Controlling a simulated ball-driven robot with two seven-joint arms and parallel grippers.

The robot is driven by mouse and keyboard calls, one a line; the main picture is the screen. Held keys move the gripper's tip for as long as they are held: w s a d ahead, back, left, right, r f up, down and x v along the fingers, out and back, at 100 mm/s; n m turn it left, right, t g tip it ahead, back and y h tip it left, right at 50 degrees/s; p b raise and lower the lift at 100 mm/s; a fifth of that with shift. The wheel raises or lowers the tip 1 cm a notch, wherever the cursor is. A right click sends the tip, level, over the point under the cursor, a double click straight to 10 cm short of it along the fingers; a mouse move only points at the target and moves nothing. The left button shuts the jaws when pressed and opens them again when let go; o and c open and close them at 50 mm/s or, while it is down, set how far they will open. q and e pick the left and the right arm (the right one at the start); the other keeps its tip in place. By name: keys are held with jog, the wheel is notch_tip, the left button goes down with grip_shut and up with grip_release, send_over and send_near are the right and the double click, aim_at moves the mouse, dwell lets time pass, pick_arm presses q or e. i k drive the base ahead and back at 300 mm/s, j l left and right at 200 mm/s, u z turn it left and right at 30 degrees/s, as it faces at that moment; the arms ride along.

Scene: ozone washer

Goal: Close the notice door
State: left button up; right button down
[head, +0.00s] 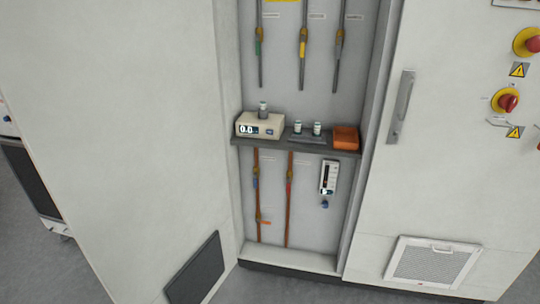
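A large pale panel (120,130) fills the left of the head view, angled out from the open cabinet bay; it looks like a door standing open, with a dark rectangular grille (196,270) at its bottom. No notice shows on it, so I cannot tell if it is the notice door. A pale door (430,170) with a vertical grey handle (402,107) stands to the right of the bay and looks shut. Neither of my grippers is in view.
The open bay has a shelf (295,142) with a display device (260,124), small vials (317,128) and an orange box (346,138). Pipes with valves line its back. Red knobs (508,103) sit at the right. Grey floor (290,291) shows in front.

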aim_at(115, 106)
jog(key=i+j+z, duration=0.1)
jog(key=j+z, duration=0.75)
jog(key=j, duration=0.25)
jog(key=j+z, duration=0.45)
jog(key=k+j, duration=0.1)
jog(key=j, duration=0.4)
jog(key=k+j, duration=0.1)
jog(key=j, duration=0.35)
jog(key=k+j, duration=0.1)
jog(key=j, duration=0.4)
jog(key=k+j, duration=0.15)
jog(key=j, duration=0.35)
jog(key=k+j, duration=0.1)
jog(key=j, duration=0.35)
